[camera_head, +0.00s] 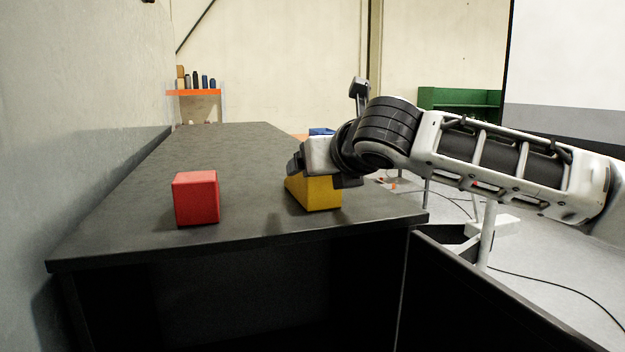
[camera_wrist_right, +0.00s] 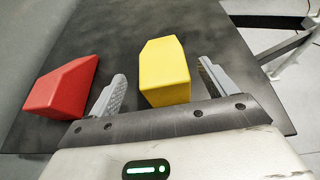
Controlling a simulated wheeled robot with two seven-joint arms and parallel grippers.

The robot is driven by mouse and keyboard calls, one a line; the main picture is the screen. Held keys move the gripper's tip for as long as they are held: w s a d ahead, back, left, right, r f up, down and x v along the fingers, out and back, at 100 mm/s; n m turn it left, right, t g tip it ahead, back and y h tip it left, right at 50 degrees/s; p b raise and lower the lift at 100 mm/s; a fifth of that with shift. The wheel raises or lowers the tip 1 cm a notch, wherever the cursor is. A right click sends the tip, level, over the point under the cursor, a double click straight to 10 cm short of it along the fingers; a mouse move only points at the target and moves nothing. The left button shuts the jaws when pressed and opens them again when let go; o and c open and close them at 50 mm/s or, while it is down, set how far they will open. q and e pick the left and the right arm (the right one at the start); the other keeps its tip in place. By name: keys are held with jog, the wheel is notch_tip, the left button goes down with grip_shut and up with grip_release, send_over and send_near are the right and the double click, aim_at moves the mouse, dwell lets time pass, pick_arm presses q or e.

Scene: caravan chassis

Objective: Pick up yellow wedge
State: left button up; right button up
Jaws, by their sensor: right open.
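The yellow wedge (camera_head: 316,194) sits on the dark tabletop, partly hidden behind my right gripper in the head view. In the right wrist view the yellow wedge (camera_wrist_right: 165,72) lies between the two grey fingers of my right gripper (camera_wrist_right: 162,80). In the head view my right gripper (camera_head: 318,172) is at the wedge's top. My left gripper is not in view.
A red block (camera_head: 196,198) stands on the tabletop (camera_head: 225,160) left of the wedge. A blue object (camera_head: 321,131) shows behind my right gripper. A grey wall (camera_head: 70,110) borders the table's left side. The table's front edge is close to the wedge.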

jog(key=p+x, duration=0.1)
jog(key=x, duration=0.5)
jog(key=shift+d+p, duration=0.15)
jog(key=shift+p, duration=0.15)
jog(key=shift+r, duration=0.1)
jog(key=c, duration=1.2)
